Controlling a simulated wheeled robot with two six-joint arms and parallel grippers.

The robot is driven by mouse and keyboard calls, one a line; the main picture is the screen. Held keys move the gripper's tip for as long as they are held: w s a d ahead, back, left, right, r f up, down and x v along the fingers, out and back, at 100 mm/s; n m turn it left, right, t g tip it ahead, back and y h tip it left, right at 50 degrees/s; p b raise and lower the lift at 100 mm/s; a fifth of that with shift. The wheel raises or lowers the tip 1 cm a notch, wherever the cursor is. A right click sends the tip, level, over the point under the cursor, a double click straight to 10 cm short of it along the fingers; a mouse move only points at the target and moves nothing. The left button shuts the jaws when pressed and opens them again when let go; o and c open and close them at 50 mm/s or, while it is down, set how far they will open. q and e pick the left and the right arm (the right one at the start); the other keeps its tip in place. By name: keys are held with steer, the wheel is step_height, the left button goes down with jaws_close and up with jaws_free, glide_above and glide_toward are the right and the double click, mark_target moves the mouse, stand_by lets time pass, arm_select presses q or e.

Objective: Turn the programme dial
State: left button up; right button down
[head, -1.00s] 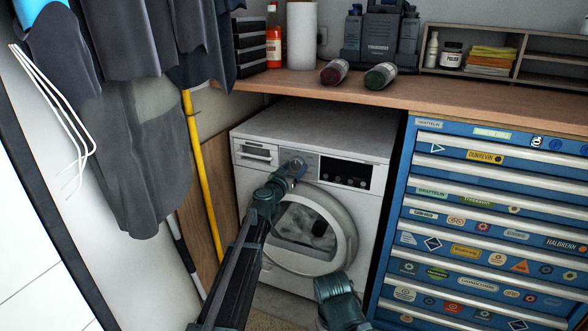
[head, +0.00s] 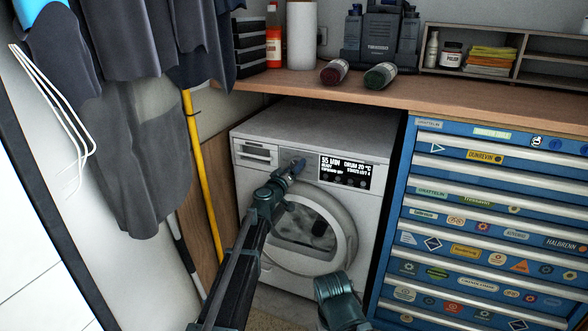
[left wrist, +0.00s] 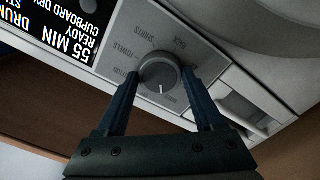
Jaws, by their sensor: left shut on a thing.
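The washer-dryer (head: 310,140) is white with a round glass door and stands under the wooden worktop. Its grey programme dial (left wrist: 160,80) shows in the left wrist view, with printed labels around it and a pale mark pointing toward the gripper. My left gripper (left wrist: 162,82) is shut on the dial, one finger on each side. In the head view my left gripper (head: 294,168) reaches the front panel and hides the dial. The display (head: 346,171) is lit, with white text including "55 MIN" and "READY".
A blue tool chest (head: 480,220) with stickered drawers stands right of the machine. Dark clothes (head: 140,130) hang at the left, beside a yellow pole (head: 203,180). Bottles and boxes stand on the worktop (head: 440,97) above.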

arm_select(q)
steer(key=shift+n, duration=0.6)
steer(key=o, duration=1.4)
steer(key=v, duration=1.4)
